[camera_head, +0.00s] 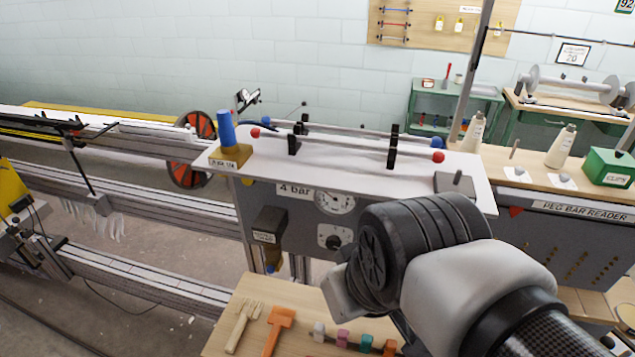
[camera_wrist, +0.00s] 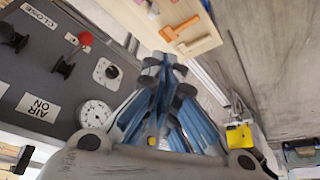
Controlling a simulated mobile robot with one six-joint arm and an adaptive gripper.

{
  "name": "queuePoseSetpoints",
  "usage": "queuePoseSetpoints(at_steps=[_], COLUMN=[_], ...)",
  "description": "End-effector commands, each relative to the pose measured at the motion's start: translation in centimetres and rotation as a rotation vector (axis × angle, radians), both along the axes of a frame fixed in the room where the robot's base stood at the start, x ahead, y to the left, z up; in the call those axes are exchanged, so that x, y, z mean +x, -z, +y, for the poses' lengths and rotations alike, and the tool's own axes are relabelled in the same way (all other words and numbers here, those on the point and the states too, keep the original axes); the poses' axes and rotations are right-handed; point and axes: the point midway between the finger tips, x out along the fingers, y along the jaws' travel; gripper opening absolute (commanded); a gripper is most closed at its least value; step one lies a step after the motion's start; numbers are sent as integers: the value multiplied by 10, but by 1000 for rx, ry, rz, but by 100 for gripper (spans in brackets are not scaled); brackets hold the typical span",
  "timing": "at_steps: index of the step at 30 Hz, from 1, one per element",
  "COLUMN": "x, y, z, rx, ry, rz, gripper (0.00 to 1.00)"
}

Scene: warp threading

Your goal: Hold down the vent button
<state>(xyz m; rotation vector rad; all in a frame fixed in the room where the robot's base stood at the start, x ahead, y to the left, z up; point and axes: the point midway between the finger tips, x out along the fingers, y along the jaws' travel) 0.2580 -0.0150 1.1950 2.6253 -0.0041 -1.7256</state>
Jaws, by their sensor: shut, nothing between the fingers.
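My gripper (camera_wrist: 165,70) shows in the wrist view with its blue fingers together and nothing between the tips. In the head view my wrist hides the fingers. The grey control panel (camera_head: 290,222) stands below the white top, with a "4 bar" gauge (camera_head: 335,201) and a round knob (camera_head: 333,240) under it. In the wrist view the panel (camera_wrist: 40,75) is at the left, with the gauge (camera_wrist: 96,114) beside my fingers and the knob (camera_wrist: 108,72) farther off. I cannot make out a button labelled vent. My fingertips appear apart from the panel face.
A wooden board (camera_head: 245,290) with a comb, an orange tool and coloured blocks lies below. A blue-handled tool (camera_head: 227,130) stands on the white top (camera_head: 345,146).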

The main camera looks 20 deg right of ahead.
Motion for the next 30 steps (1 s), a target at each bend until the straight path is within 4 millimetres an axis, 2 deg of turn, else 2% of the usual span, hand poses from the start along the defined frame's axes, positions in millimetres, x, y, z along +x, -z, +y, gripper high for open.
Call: queuePoseSetpoints(at_steps=[30], x=[16], y=[0], z=[-12], rx=[0], ry=[1], rz=[1], gripper=[0])
